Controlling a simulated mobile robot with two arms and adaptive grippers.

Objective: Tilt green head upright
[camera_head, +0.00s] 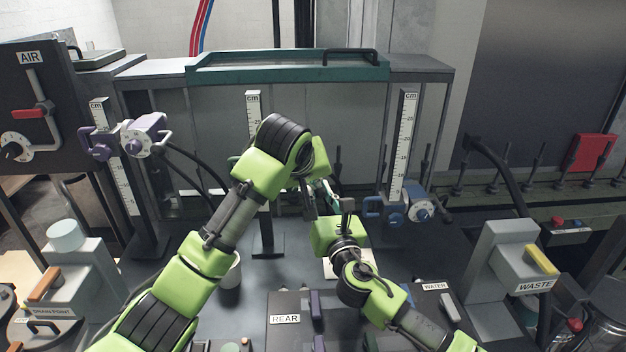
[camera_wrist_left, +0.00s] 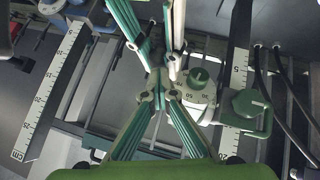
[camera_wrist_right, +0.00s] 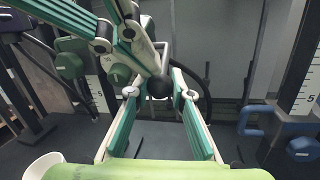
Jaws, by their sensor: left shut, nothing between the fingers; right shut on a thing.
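The green head shows its numbered dial (camera_wrist_left: 198,88) beside its green clamp (camera_wrist_left: 245,104) in the left wrist view. The right wrist view shows its green dial (camera_wrist_right: 118,75) partly behind fingers. Its tilt is hard to judge; in the head view my left arm hides most of it. My left gripper (camera_wrist_left: 160,88) is shut and empty, close to the dial. My right gripper (camera_wrist_right: 159,92) is shut, with a dark round knob (camera_wrist_right: 159,87) between its fingertips, apparently on the head's handle. The two grippers' fingers cross closely in both wrist views.
A purple head (camera_head: 146,134) stands on the left column and a blue head (camera_head: 415,209) on the right one. A white cup (camera_head: 231,274) stands below my left arm. Black hoses hang behind. A grey WASTE unit (camera_head: 497,262) stands at right.

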